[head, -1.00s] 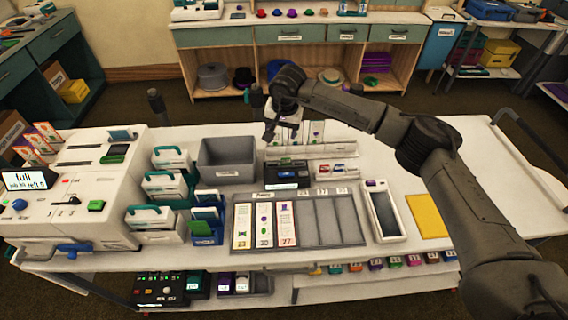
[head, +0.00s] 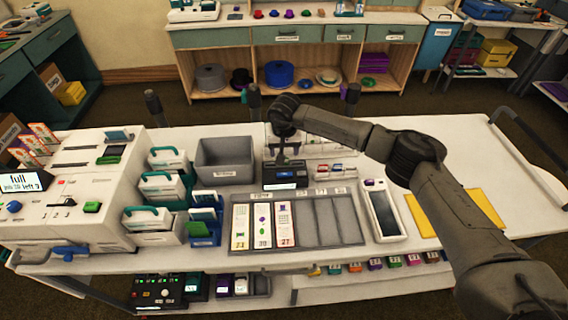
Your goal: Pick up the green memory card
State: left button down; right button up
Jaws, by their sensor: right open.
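My right gripper (head: 283,159) points down with its fingers open, over the back of a small black device (head: 285,177) with a lit screen on its front. The fingers are small and dark here, and I cannot tell whether they touch the device. I cannot make out the green memory card for certain. Small cards with coloured edges lie in a white tray (head: 327,178) just right of the device, partly too small to read. My left gripper is out of view.
A grey bin (head: 225,157) stands left of the device. A grey slotted board (head: 338,222) with several printed strips lies in front. A white machine (head: 87,190) fills the left. A white-framed dark tray (head: 383,211) and a yellow pad (head: 488,203) lie right.

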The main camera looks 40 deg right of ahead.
jog(key=shift+w+d+f, duration=0.1)
jog(key=shift+w+f, duration=0.05)
jog(key=shift+f, duration=0.7)
jog(key=shift+w+d+f, duration=0.1)
jog(key=shift+f, duration=0.8)
jog(key=shift+w+d+f, duration=0.1)
jog(key=shift+w+f, duration=0.05)
jog(key=shift+f, duration=0.7)
jog(key=shift+c, duration=0.5)
jog(key=c, duration=0.7)
jog(key=shift+r, duration=0.1)
jog(key=shift+r, duration=0.45)
notch_tip(320, 180, up, 4)
jog(key=shift+f, duration=0.25)
jog(key=s+d+r, duration=0.1)
jog(key=s+r, duration=0.1)
jog(key=s, duration=0.1)
jog(key=s+d+r, duration=0.2)
jog(key=s, duration=0.2)
jog(key=s+d+r+p, duration=0.1)
jog(key=s+d+r, duration=0.1)
jog(key=s, duration=0.1)
jog(key=shift+s+d+r, duration=0.15)
jog(key=shift+d+r, duration=0.1)
